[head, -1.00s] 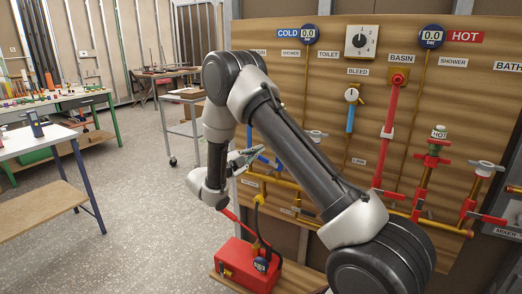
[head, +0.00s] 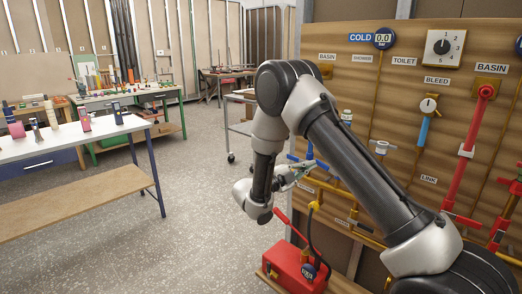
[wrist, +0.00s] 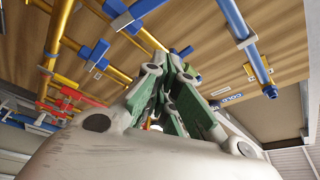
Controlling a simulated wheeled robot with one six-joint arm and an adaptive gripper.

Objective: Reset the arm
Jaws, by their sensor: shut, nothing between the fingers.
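My arm is folded in front of the wooden plumbing board (head: 345,95) in the head view. My gripper (head: 308,170) is at the end of the arm, left of the board's lower pipes, and partly hidden by my own arm. In the wrist view my gripper (wrist: 172,58) has its green and grey fingers drawn together with nothing between them. Blue pipes (wrist: 240,35) and brass pipes (wrist: 75,45) show beyond the fingertips. I cannot tell the exact gap between the fingers and the pipes.
A red test pump box (head: 293,268) with a gauge and hose stands below my gripper. A white-topped bench (head: 80,138) is at left, a green-legged bench (head: 125,95) behind it. A trolley (head: 235,125) stands near the board's left end. Open floor (head: 190,220) lies between.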

